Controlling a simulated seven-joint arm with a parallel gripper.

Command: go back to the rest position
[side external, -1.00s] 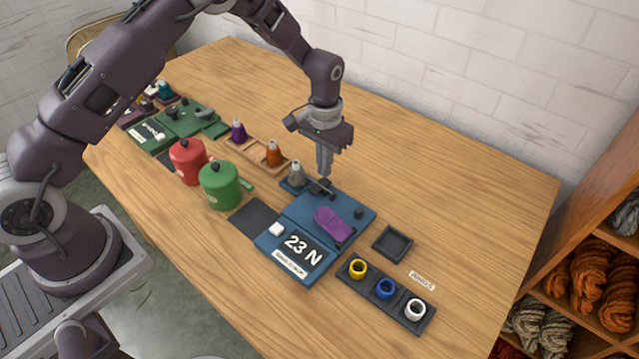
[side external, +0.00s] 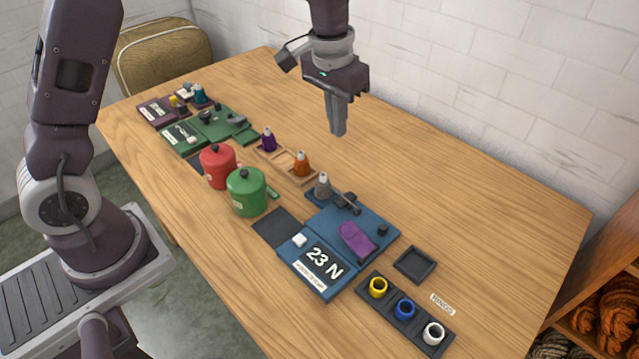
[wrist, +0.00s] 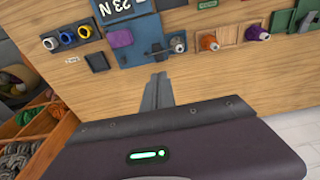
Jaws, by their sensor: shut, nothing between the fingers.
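My gripper (side external: 338,130) is shut and empty, pointing down in the air above the back half of the table (side external: 450,200). In the wrist view its closed fingers (wrist: 156,92) show bare wood beyond their tips. The blue device (side external: 322,218) with the "23 N" display lies in front of the gripper and to its lower right, apart from it. A purple piece (side external: 356,239) lies on the device. A grey-topped cone (side external: 323,186) stands at its back left corner.
Red (side external: 217,166) and green (side external: 246,192) lidded pots stand left of the device. A dark tray (side external: 405,312) holds yellow, blue and white rings. An empty square tray (side external: 415,264) lies behind it. Purple and orange cones stand on a wooden rack (side external: 284,162). The table's back right is clear.

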